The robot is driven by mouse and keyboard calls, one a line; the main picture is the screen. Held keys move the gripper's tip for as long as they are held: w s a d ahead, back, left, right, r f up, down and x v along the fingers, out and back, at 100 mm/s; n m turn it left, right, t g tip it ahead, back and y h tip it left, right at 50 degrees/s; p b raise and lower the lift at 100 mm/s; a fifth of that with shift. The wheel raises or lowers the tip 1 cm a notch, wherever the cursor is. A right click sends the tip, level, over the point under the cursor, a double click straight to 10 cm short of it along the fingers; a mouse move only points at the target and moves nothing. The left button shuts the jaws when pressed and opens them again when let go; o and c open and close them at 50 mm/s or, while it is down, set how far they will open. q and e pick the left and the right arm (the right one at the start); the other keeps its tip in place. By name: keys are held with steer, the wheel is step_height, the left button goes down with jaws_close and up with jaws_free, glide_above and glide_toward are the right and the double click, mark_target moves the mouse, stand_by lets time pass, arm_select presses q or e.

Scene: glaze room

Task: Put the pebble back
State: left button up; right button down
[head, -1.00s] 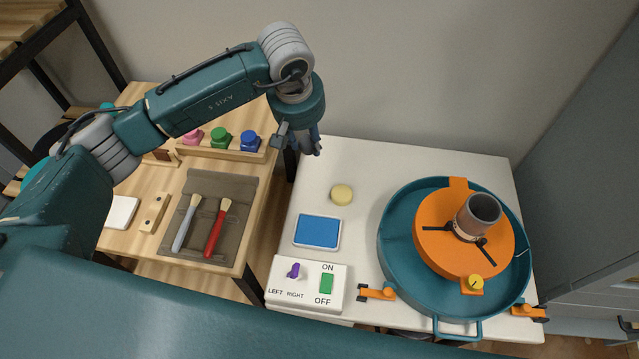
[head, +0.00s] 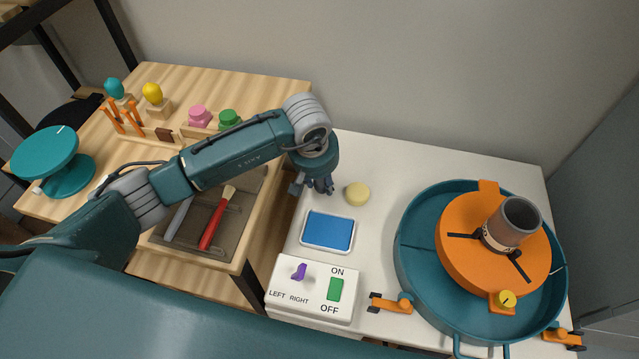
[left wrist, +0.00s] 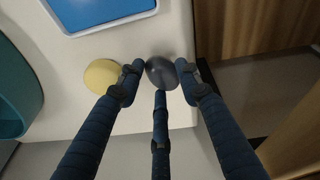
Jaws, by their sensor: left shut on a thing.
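A dark grey, smooth pebble (left wrist: 161,72) shows in the left wrist view between the fingers of my left gripper (left wrist: 160,78), which is shut on it. In the head view my left gripper (head: 321,186) points down at the left part of the white table (head: 390,165), left of a round yellow sponge (head: 357,194) and behind a blue pad in a white tray (head: 328,231). The pebble is hidden by the fingers in the head view. I cannot tell whether it touches the table. My right gripper is not in view.
A teal basin (head: 405,265) with an orange wheel (head: 462,250) carrying a grey-brown cup (head: 513,222) stands at the right. A switch box (head: 312,290) sits at the front. The wooden table (head: 235,90) at the left holds brushes and stoppered pots.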

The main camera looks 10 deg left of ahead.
arm_select(q)
steer(key=shift+f, duration=0.85)
steer(key=shift+w, duration=0.2)
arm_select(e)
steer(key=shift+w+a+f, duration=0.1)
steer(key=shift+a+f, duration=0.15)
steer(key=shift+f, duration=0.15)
arm_select(q)
steer(key=shift+s+f+b, duration=0.15)
steer(key=shift+b, duration=0.2)
steer(key=o, duration=1)
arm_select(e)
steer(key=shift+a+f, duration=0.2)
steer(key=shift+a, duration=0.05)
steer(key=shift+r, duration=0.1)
